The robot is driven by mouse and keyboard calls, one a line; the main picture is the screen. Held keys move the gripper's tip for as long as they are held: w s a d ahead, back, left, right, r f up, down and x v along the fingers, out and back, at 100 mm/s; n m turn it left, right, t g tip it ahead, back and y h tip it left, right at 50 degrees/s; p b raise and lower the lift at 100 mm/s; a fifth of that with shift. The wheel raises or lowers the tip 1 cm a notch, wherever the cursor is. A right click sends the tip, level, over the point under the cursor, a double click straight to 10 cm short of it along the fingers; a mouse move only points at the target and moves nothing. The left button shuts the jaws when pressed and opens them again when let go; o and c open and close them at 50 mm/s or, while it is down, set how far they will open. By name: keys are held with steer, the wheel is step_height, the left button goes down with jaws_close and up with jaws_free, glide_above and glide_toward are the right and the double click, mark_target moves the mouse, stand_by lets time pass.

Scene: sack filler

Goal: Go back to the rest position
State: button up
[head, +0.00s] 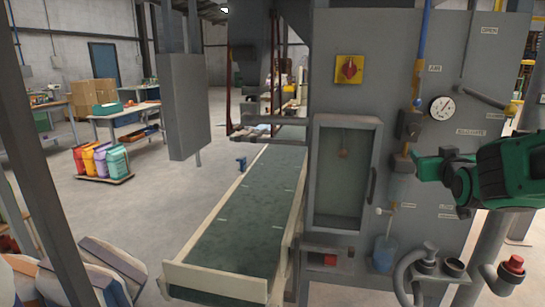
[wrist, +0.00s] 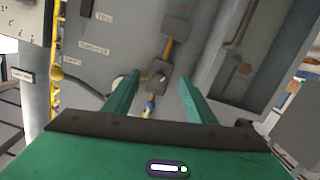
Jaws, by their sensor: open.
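My gripper (wrist: 158,80) is open, with two green fingers apart and nothing held between them in the wrist view. Behind the gap are a small grey valve block (wrist: 158,76) and yellow pipe on the grey machine panel. I cannot tell how far the fingertips are from the panel.
A pressure gauge (head: 442,108) sits above my gripper. A windowed cabinet door (head: 342,178) is to its left. A red-topped pipe fitting (head: 514,266) and a grey hose (head: 405,272) are below. A green conveyor (head: 240,220) runs left of the panel; filled sacks (head: 100,262) lie lower left.

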steer(key=s+d+f+m+g+y, duration=0.1)
steer(key=s+f+m+g+y, duration=0.15)
steer(key=s+f+g, duration=1)
steer(key=s+a+f+m+g+y, duration=0.1)
steer(key=s+a+f, duration=0.2)
steer(key=s, duration=0.8)
steer(key=s+a+f+m+g+y, duration=0.1)
steer(key=s+a+f+g+y, duration=0.1)
steer(key=s, duration=0.8)
step_height(320, 180, down, 2)
steer(key=shift+s+a+f, duration=0.1)
steer(key=shift+s+a, duration=0.3)
steer(key=shift+a, duration=0.15)
steer(key=shift+w+f, duration=0.2)
steer(key=shift+w, duration=0.45)
